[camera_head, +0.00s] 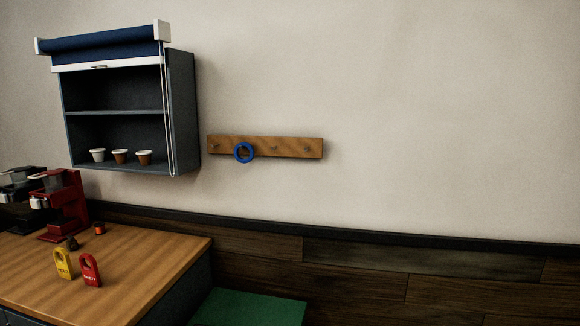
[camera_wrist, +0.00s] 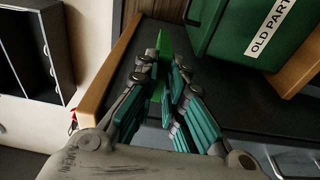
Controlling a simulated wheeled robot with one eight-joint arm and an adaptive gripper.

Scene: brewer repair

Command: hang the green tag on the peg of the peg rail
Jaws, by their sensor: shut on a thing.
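The wooden peg rail (camera_head: 290,147) is fixed to the wall right of the cabinet in the head view, with several small pegs. My gripper (camera_wrist: 166,65) shows only in the wrist view. Its fingers are shut on the bright green tag (camera_wrist: 164,42), a narrow strip of which shows between and beyond the fingertips. The rest of the tag is hidden by the fingers. The peg rail is not in the wrist view.
A yellow tag (camera_head: 63,265) and a red tag (camera_head: 91,270) stand on the wooden counter (camera_head: 150,265), near a red brewer (camera_head: 70,200). An open wall cabinet (camera_head: 183,110) holds cups. In the wrist view, a green box (camera_wrist: 225,35) labelled "OLD PART" is close beyond the fingers.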

